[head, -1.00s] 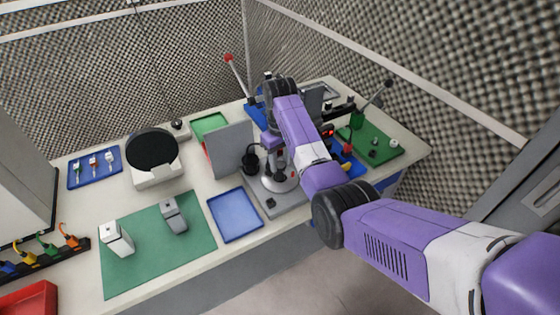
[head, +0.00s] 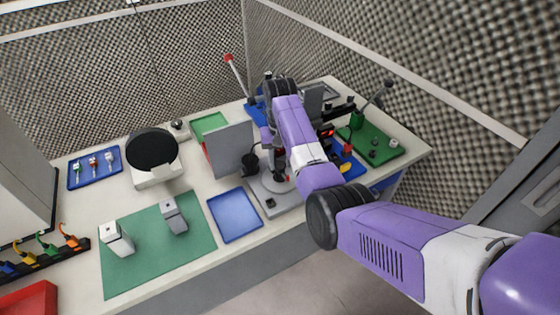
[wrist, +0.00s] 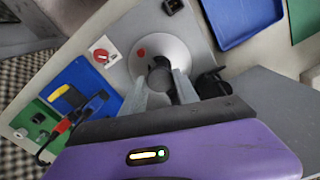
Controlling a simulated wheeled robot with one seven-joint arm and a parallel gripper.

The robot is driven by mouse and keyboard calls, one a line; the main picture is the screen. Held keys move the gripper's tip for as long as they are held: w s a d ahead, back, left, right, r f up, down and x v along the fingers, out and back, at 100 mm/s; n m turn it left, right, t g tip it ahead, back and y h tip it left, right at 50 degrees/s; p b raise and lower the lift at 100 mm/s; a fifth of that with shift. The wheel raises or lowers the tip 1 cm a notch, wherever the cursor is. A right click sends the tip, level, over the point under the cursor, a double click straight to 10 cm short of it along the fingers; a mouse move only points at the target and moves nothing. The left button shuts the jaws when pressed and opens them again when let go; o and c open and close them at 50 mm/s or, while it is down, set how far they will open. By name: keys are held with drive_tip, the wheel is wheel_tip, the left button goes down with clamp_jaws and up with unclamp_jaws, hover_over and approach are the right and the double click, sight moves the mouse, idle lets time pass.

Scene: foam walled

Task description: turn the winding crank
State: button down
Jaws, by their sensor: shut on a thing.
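The winding crank is a pale round disc (wrist: 172,47) with a red dot near its rim and a dark grip (wrist: 160,77) standing on it. It is mounted on a grey base plate; in the head view the disc (head: 279,185) shows partly, below my arm. In the wrist view my gripper (wrist: 161,80) has one grey finger on each side of the dark grip and is shut on it. The grip's lower part and the contact faces are partly hidden by the fingers. In the head view my fingers are mostly hidden by my arm.
A black part (head: 250,160) and an upright grey panel (head: 230,148) stand left of the crank. A blue tray (head: 235,214) lies in front-left. A red-and-white dial (wrist: 101,54) and a blue board with cables (wrist: 84,90) lie on the crank's other side.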

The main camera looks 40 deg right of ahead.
drive_tip(key=shift+r+m, duration=0.1)
drive_tip(key=shift+m, duration=11.4)
drive_tip(key=shift+w+m+b, duration=0.1)
drive_tip(key=shift+m+b, duration=0.55)
drive_tip(key=shift+m, duration=1.25)
drive_tip(key=shift+m+b, duration=0.4)
drive_tip(key=shift+m, duration=0.9)
drive_tip(key=shift+m, duration=0.5)
